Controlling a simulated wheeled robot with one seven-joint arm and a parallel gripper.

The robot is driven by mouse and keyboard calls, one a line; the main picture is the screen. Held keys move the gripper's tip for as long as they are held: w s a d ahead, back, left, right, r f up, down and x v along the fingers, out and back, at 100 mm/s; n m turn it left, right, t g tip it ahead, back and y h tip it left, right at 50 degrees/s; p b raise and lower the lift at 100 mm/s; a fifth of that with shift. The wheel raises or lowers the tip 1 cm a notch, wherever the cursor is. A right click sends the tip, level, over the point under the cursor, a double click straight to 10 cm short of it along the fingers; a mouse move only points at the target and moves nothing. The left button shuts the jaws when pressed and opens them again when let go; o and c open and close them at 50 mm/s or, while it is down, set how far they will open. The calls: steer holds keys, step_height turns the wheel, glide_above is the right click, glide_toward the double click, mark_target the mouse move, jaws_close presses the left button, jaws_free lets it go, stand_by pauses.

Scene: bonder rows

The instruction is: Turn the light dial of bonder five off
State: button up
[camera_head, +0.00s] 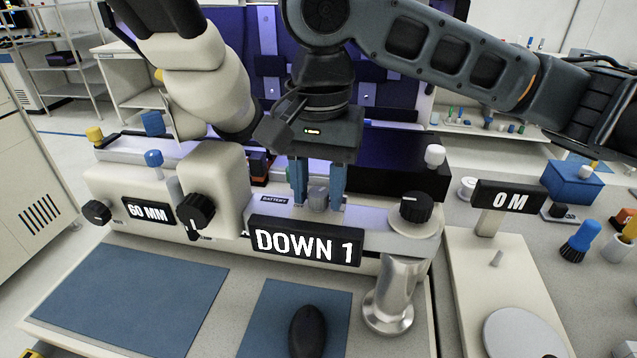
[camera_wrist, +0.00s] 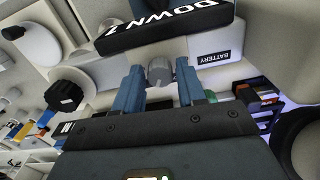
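A cream bonder (camera_head: 120,185) stands ahead, with signs reading "60 MM" (camera_head: 147,212) and "DOWN 1" (camera_head: 305,245). A small grey knob (camera_head: 318,199) sits behind the "DOWN 1" sign, by a "BATTERY" label (camera_wrist: 216,57). My gripper (camera_head: 318,200) points down with its blue fingers on either side of this knob. In the wrist view, the knob (camera_wrist: 160,71) lies between the fingertips with narrow gaps, so the gripper looks open. Black dials stand left (camera_head: 195,210) and right (camera_head: 416,206) of the sign. No bonder number or light marking is readable.
A metal post (camera_head: 390,295) stands at the front right of the bonder. A black mouse (camera_head: 307,332) lies on a blue mat (camera_head: 260,320). To the right are a "0 M" sign (camera_head: 507,197), a blue box (camera_head: 572,183) and a blue brush (camera_head: 580,242).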

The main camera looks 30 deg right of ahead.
jaws_close()
steer(key=shift+n, duration=0.3)
steer(key=n+p, duration=0.3)
steer(key=n, duration=0.1)
steer(key=shift+r, duration=0.15)
steer(key=n+p, duration=0.2)
steer(key=n, duration=0.7)
steer(key=shift+n, duration=0.3)
steer(key=n, duration=0.3)
steer(key=shift+n, duration=0.3)
steer(key=n, duration=0.5)
steer(key=shift+n, duration=0.7)
